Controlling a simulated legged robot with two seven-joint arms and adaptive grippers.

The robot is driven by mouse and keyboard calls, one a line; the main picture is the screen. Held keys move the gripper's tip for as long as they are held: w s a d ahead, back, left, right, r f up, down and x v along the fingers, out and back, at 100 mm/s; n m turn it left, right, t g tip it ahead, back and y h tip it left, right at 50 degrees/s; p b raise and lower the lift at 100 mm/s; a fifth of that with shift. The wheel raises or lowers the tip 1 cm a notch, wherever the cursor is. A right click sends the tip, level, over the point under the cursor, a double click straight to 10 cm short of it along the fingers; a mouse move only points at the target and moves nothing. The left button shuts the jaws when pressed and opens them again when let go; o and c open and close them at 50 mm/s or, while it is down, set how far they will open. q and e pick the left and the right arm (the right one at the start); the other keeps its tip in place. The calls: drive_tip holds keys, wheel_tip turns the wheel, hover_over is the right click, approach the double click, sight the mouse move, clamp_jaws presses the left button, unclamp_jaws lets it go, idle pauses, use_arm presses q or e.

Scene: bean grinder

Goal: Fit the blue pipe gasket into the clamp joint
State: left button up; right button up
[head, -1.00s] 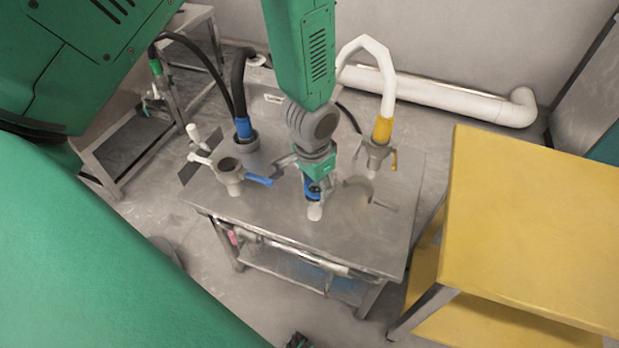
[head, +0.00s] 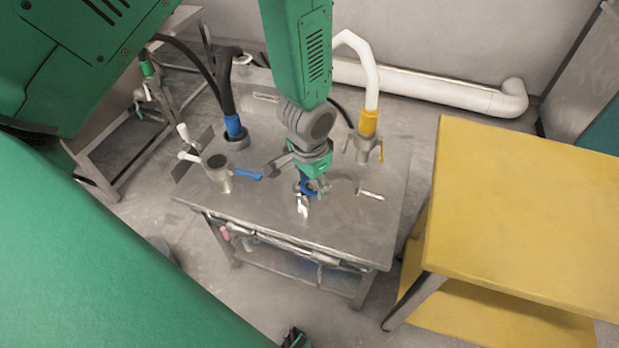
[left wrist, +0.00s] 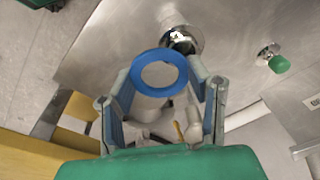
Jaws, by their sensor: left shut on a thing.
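A blue ring, the pipe gasket (left wrist: 160,71), sits between the fingertips of my left gripper (left wrist: 160,92) in the left wrist view. The gripper is shut on it, and its opening faces the camera. In the head view my left gripper (head: 308,178) is over the middle of the metal table, with blue (head: 307,188) showing at its fingers. A grey metal fitting with a handle, probably the clamp joint (head: 370,195), is just right of it, partly hidden. I cannot tell whether gasket and joint touch. My right gripper is not seen.
On the metal table (head: 290,228) stand a fitting with a blue handle (head: 217,170), a black hose with a blue collar (head: 233,125) and a white hose with a yellow collar (head: 368,122). A yellow table (head: 530,220) is at the right. The table's front is clear.

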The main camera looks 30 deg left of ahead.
use_arm(q)
drive_tip(key=shift+a+f, duration=0.15)
drive_tip(key=shift+a, duration=0.45)
drive_tip(key=shift+a+f, duration=0.15)
drive_tip(key=shift+a, duration=0.45)
drive_tip(key=shift+d, duration=0.55)
drive_tip(key=shift+d+r+p, duration=0.25)
drive_tip(key=shift+d+p, duration=0.05)
drive_tip(key=shift+d, duration=0.05)
drive_tip(key=shift+a+f, duration=0.2)
drive_tip(key=shift+a, duration=0.55)
drive_tip(key=shift+a+f, duration=0.15)
drive_tip(key=shift+f, duration=0.05)
drive_tip(key=shift+d+f+b, duration=0.2)
drive_tip(key=shift+d+b, duration=0.1)
drive_tip(key=shift+d, duration=0.35)
drive_tip(key=shift+r, duration=0.1)
drive_tip(key=shift+a+p, duration=0.35)
drive_tip(key=shift+p, duration=0.1)
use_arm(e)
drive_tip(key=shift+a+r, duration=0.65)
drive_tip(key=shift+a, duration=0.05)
use_arm(q)
drive_tip(key=shift+d+r, duration=0.1)
drive_tip(key=shift+d, duration=0.15)
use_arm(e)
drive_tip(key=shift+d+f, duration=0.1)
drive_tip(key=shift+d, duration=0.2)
